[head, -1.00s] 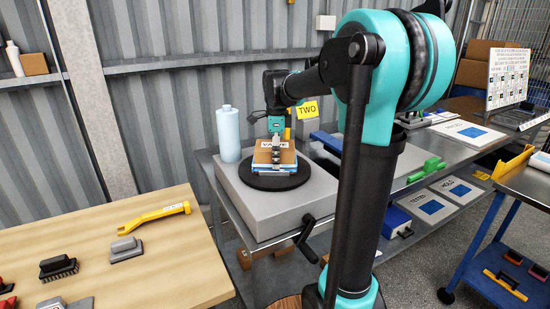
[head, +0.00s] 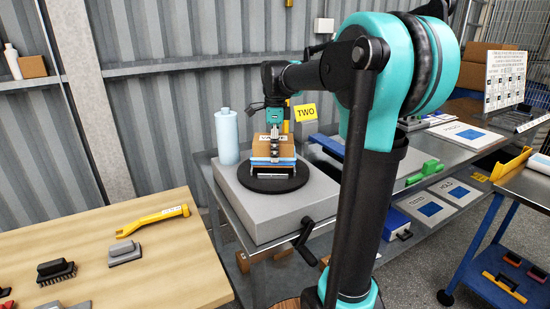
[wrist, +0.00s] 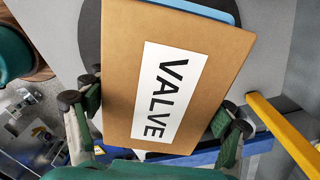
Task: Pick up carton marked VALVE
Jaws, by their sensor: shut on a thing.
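The brown carton marked VALVE (head: 285,150) is in my gripper (head: 275,146), above the round black turntable (head: 262,186) in the head view. In the wrist view the carton (wrist: 208,45) fills the middle, its white VALVE label facing the camera. My gripper's fingers (wrist: 158,118) are on opposite sides of the carton, shut on it. A blue item (wrist: 212,8) shows beneath the carton, mostly hidden by it. I cannot tell whether the two touch.
The turntable sits on a grey block (head: 250,215), with a light blue bottle (head: 227,135) close by at left. A yellow TWO sign (head: 305,112) stands behind right. A wooden table (head: 170,260) with brushes and a yellow tool is at front left.

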